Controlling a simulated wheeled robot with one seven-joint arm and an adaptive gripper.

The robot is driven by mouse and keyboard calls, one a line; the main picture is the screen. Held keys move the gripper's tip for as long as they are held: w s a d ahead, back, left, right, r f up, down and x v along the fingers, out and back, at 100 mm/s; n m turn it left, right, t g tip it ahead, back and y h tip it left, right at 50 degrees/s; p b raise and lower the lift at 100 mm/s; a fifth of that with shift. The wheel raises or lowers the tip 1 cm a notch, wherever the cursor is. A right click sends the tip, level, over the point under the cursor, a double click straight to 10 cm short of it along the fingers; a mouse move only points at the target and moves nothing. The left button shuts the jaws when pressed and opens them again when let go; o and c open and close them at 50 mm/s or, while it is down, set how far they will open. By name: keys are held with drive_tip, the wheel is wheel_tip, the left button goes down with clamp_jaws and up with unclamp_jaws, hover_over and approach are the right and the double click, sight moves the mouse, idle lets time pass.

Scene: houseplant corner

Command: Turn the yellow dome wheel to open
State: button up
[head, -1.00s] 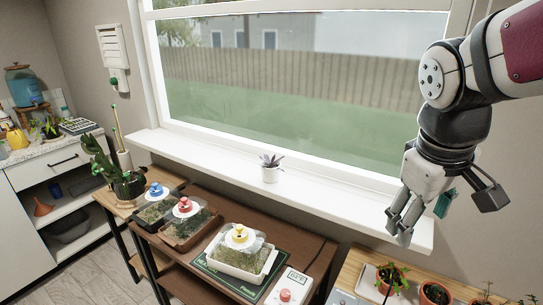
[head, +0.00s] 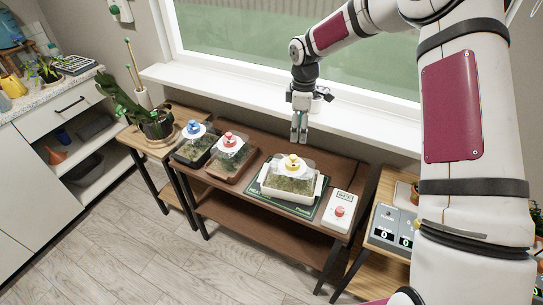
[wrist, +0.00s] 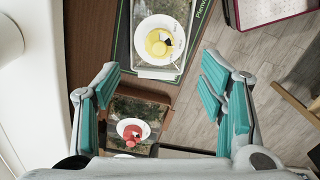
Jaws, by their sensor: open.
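The yellow dome wheel (head: 292,161) sits on a white disc on top of a clear dome (head: 290,178) over a white seed tray on the brown table. In the wrist view the yellow wheel (wrist: 158,43) shows from above, beyond the fingertips and near the top. My gripper (head: 299,134) hangs fingers down above and behind the yellow-wheeled dome, apart from it. In the wrist view my gripper (wrist: 160,90) has its teal-padded fingers wide apart with nothing between them. The red wheel (wrist: 132,132) lies far below, between the fingers in that view.
Domes with a blue wheel (head: 194,128) and a red wheel (head: 229,139) stand left of the yellow one. A white box with a red button (head: 340,210) is at its right. The windowsill (head: 240,93) runs behind the table. A cactus (head: 125,106) stands at far left.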

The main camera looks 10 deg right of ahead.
sight(294, 156)
drive_tip(key=f, duration=0.5)
drive_tip(key=f+p, duration=0.1)
drive_tip(key=f, duration=0.3)
drive_tip(key=a+f+p, duration=0.1)
drive_tip(key=f, duration=0.4)
drive_tip(key=shift+w+f, duration=0.3)
drive_tip(key=shift+c, duration=0.5)
drive_tip(key=c, duration=1.1)
